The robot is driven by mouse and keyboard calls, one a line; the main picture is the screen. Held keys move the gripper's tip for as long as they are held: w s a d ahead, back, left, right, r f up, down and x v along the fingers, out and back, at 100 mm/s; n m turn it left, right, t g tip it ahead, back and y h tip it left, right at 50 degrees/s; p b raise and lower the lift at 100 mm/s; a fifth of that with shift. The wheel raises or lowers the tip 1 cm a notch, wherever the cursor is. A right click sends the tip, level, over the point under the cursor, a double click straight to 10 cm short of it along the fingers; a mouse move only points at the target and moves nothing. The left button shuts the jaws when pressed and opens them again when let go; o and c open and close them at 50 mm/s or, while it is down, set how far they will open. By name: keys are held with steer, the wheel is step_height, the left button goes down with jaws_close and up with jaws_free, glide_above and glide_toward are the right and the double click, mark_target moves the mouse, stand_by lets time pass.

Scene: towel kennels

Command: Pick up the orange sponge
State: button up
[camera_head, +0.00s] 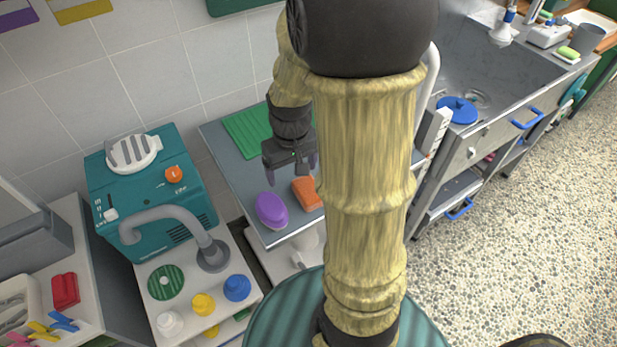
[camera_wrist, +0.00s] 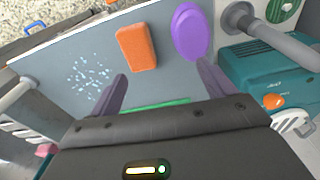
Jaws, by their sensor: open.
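The orange sponge (camera_head: 307,194) lies flat on a grey table top (camera_head: 232,165), next to a purple oval object (camera_head: 271,210). In the wrist view the orange sponge (camera_wrist: 136,47) lies beyond my fingertips, left of the purple oval (camera_wrist: 191,31). My gripper (camera_head: 291,176) is open and empty above the table, behind the sponge in the head view. Its two purple fingers (camera_wrist: 161,80) are spread apart in the wrist view and do not touch the sponge. My arm hides part of the table to the right of the sponge.
A green mat (camera_head: 246,130) lies at the back of the table. A teal machine (camera_head: 150,190) with a grey hose stands to the left. A metal sink (camera_head: 500,80) is to the right. Pale blue specks (camera_wrist: 90,77) mark the table left of the sponge in the wrist view.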

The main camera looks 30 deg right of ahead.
step_height(320, 180, up, 5)
steer(key=g+p, duration=0.1)
steer(key=p, duration=0.3)
glide_above(308, 188)
steer(key=shift+w+a+f+b, duration=0.1)
steer(key=shift+w+f+b, duration=0.05)
steer(key=shift+f+b, duration=0.15)
step_height(308, 188, down, 12)
steer(key=shift+f, duration=0.1)
steer(key=shift+f, duration=0.1)
steer(key=shift+f, duration=2.5)
